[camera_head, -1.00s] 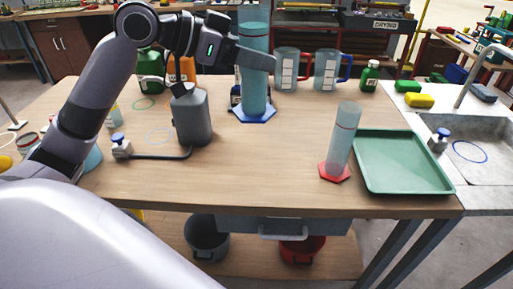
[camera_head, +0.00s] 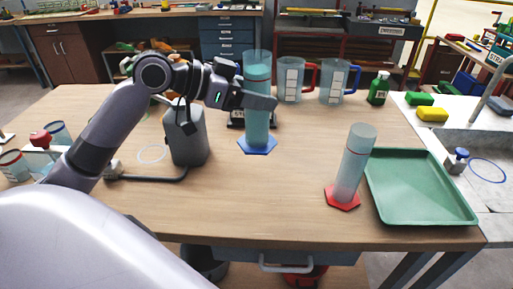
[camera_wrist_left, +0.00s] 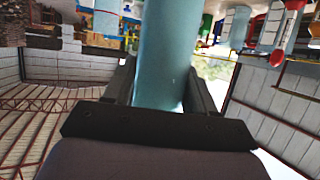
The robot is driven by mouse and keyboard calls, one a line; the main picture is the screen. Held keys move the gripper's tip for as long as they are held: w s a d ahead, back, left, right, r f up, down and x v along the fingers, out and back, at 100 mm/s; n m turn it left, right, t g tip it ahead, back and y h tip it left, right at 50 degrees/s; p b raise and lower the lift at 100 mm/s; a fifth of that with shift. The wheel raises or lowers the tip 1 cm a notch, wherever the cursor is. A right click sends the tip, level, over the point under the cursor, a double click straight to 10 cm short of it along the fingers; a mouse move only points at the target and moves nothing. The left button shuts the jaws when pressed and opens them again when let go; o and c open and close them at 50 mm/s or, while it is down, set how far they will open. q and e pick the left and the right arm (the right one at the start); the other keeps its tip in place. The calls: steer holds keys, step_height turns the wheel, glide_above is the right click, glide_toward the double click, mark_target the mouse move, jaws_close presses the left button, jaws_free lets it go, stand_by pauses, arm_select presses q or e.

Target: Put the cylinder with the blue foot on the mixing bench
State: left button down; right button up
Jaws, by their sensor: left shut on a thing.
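The tall clear-blue cylinder with the blue foot (camera_head: 257,125) stands upright over the middle of the wooden bench (camera_head: 240,205). My left gripper (camera_head: 262,101) is shut around its tube at mid-height. The tube also fills the middle of the left wrist view (camera_wrist_left: 165,50), between the fingers (camera_wrist_left: 160,92). The blue foot shows in the head view, at or just above the bench top; I cannot tell if it touches. No label naming the mixing bench is readable. My right gripper is out of view.
A red-footed cylinder (camera_head: 351,170) and a green tray (camera_head: 425,195) are at the right. Two measuring pitchers (camera_head: 290,80) and a green bottle (camera_head: 378,88) stand behind. The bench's front middle is clear.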

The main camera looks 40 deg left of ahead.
mark_target(246, 142)
arm_select(q)
step_height(246, 142, down, 12)
steer(key=shift+f, duration=0.1)
stand_by(0.4)
steer(key=shift+f+b, duration=0.2)
steer(key=shift+b, duration=0.15)
steer(key=shift+c, duration=1.8)
jaws_free()
steer(key=shift+r, duration=0.1)
steer(key=shift+r, duration=0.1)
steer(key=b+v, duration=0.1)
steer(key=v, duration=1.1)
